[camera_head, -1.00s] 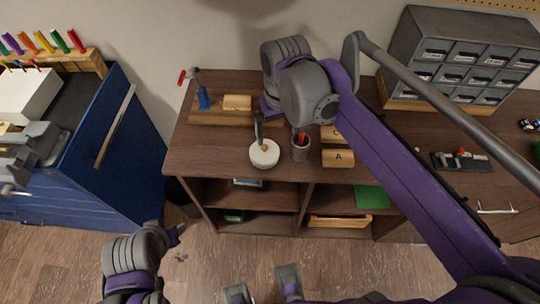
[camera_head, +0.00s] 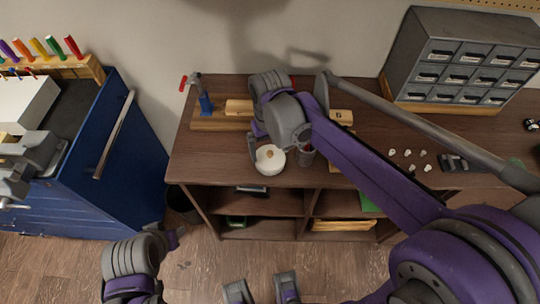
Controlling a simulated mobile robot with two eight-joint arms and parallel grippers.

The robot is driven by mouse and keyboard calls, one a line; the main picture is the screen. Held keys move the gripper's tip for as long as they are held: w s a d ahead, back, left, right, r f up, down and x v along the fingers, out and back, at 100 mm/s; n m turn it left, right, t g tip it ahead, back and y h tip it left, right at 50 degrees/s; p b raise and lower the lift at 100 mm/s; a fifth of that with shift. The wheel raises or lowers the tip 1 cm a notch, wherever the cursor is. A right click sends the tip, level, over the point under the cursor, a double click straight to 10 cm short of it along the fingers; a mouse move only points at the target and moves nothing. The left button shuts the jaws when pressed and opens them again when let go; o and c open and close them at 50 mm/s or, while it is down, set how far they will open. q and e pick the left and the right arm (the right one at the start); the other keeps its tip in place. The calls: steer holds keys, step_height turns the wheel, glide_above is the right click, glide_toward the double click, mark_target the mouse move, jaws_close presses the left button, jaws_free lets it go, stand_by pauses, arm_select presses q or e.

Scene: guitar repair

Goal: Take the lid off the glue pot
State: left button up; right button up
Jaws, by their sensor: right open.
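The glue pot appears to be the round white pot (camera_head: 268,166) at the front of the brown workbench. Its pale top carries a small tan knob (camera_head: 269,154); I cannot make out a seam between lid and pot. My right gripper (camera_head: 277,146) is open, close above and behind the pot. One dark finger hangs at the pot's left rear edge; whether it touches is unclear. The other finger is hard to make out against the arm. My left gripper (camera_head: 171,236) is low at the left, away from the bench, and its jaws are not clear.
A dark cup (camera_head: 307,157) stands just right of the pot, partly hidden by my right arm. A wooden board with a blue tool (camera_head: 206,104) lies behind left. Several small white pieces (camera_head: 408,154) and a grey drawer cabinet (camera_head: 462,60) are at the right. Bench left of the pot is clear.

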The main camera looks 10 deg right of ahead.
steer(key=shift+f, duration=0.4)
steer(key=shift+s, duration=0.1)
steer(key=c, duration=1.3)
